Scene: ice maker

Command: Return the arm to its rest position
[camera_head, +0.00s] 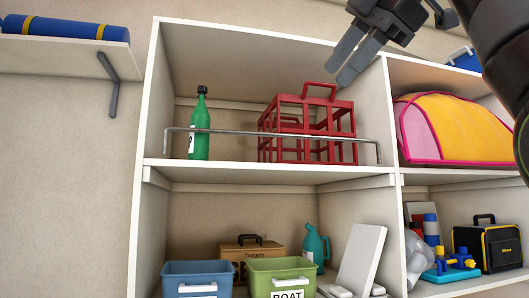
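My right gripper (340,75) reaches in from the upper right, with its dark arm (501,40) behind it. Its two grey fingers point down and left with a gap between them, and nothing shows in the gap. In the picture it is above and right of the red crate (308,156), apart from the crate's handle. The red wire-like crate stands on the upper shelf behind a metal rail (230,131). My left gripper is out of view.
A green bottle (199,133) stands left of the crate. Blue (197,268) and green (281,268) bins sit below. A yellow and pink tent (455,128) fills the right compartment. A blue roll (65,28) lies on the left shelf. The shelf's upright wall is close by the gripper.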

